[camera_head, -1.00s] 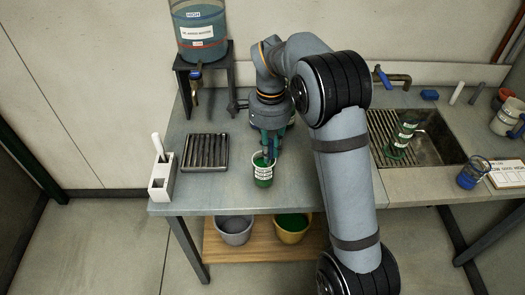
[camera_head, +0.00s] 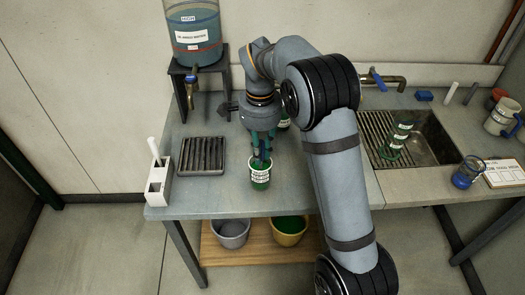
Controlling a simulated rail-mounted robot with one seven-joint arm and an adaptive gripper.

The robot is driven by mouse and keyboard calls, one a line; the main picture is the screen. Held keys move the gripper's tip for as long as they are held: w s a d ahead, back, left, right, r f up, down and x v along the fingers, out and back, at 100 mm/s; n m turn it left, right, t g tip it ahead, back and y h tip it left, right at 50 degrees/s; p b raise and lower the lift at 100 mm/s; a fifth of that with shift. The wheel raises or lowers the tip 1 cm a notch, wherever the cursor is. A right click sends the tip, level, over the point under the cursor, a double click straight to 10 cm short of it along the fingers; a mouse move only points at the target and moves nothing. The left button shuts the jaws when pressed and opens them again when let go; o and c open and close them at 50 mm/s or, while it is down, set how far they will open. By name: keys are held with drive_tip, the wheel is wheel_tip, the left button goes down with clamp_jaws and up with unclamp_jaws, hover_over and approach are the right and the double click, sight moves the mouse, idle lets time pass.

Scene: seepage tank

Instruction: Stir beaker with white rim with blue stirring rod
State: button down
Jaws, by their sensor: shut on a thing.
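The beaker with white rim (camera_head: 260,181) stands upright near the front of the bench, with green contents and a white label. My gripper (camera_head: 262,149) points down just above its mouth. It is shut on the blue stirring rod, which is mostly hidden between the fingers. A dark lower end shows at the beaker's mouth, but its depth inside cannot be told.
A white holder (camera_head: 159,191) with a white rod and a dark ribbed rack (camera_head: 202,156) stand to the left. Another green labelled vessel (camera_head: 284,124) is partly hidden behind my gripper. A tank (camera_head: 196,40) on a stand is behind; the sink (camera_head: 432,150) is right.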

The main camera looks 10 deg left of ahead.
idle(0.4)
wheel_tip(320, 180, up, 8)
drive_tip(key=p, duration=0.7)
drive_tip(key=shift+r, duration=0.25)
wheel_tip(320, 180, up, 5)
drive_tip(key=p, duration=0.4)
drive_tip(key=shift+p, duration=0.4)
idle(0.5)
